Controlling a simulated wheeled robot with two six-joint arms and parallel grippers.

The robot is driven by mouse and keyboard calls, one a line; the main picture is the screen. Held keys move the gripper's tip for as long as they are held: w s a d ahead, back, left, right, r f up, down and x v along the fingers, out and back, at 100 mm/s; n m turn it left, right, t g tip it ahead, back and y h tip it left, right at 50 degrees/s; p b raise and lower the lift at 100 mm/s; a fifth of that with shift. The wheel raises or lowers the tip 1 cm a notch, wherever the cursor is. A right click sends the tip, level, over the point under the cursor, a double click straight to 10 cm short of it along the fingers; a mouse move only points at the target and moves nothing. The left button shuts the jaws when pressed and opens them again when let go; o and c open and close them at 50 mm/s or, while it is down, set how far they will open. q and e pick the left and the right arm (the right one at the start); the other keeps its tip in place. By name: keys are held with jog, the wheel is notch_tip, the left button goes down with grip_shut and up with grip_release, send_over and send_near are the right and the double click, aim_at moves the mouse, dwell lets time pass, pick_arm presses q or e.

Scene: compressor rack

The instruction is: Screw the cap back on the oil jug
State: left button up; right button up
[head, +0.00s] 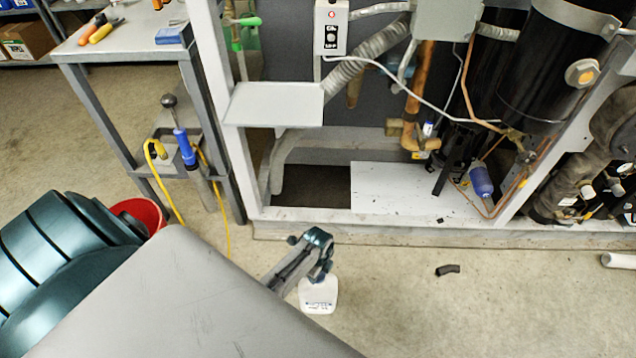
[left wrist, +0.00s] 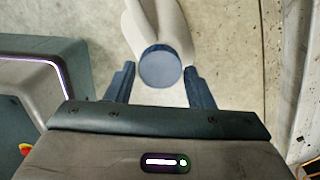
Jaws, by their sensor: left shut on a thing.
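The white oil jug (head: 318,296) shows below my left gripper in the head view, with a label on its side. In the left wrist view the pale jug (left wrist: 180,28) lies beyond the fingers. The round dark blue cap (left wrist: 160,66) sits between the two fingertips and hides the jug's neck. My left gripper (left wrist: 160,80) is shut on the cap, with a finger on each side; it also shows in the head view (head: 312,262). I cannot tell whether the cap's thread is engaged. My right gripper is not in view.
The compressor rack (head: 400,232) stands behind the jug, with a white panel on its base. A short black pipe piece (head: 447,269) lies on the floor to the right. A workbench (head: 120,40) and a red bucket (head: 140,212) are at the left. Floor right of the jug is mostly clear.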

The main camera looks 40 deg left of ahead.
pick_arm(q)
jog(key=shift+f, duration=0.25)
dwell(0.3)
jog(key=o, duration=1)
jog(key=shift+c, duration=0.2)
jog(key=c, duration=0.8)
jog(key=m, duration=1.6)
